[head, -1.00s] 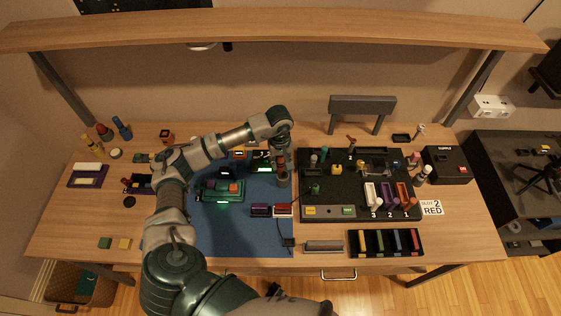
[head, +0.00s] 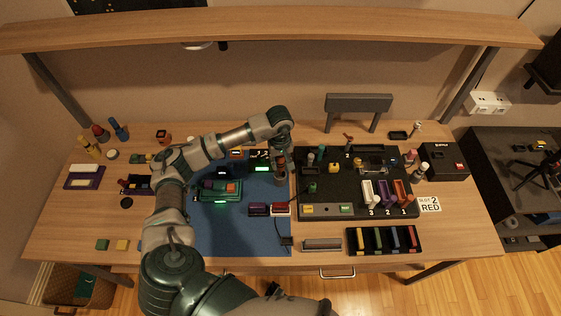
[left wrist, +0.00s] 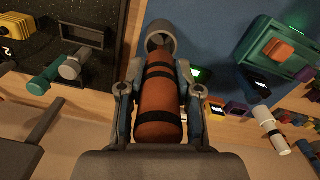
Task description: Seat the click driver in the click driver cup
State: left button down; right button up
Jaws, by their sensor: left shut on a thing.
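My left gripper (head: 281,164) is above the right edge of the blue mat, pointing down. In the left wrist view its fingers (left wrist: 158,92) are shut on the click driver (left wrist: 160,103), an orange-brown cylinder with black bands. A grey round cup-like piece (left wrist: 161,34) shows at the driver's far end; I take it for the click driver cup. The driver's far end lines up with its opening, but I cannot tell how deep it sits. In the head view the gripper hides most of the driver. My right gripper is not in view.
A black board (head: 336,208) with several tools and coloured holders lies close to the right. A green device (head: 219,191) sits on the blue mat (head: 232,237) to the left. A black tray of coloured bars (head: 384,252) lies at the front right.

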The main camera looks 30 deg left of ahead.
aim_at(280, 170)
pick_arm(q)
jog(key=shift+a+b, duration=0.1)
jog(key=shift+b, duration=0.35)
dwell(0.6)
jog(key=shift+f, duration=0.15)
jog(key=shift+f+b, duration=0.35)
jog(key=shift+f+b, duration=1.75)
jog(key=shift+f, duration=0.55)
jog(key=c, duration=0.7)
grip_release()
notch_tip(280, 170, up, 12)
jog(key=shift+a, duration=0.1)
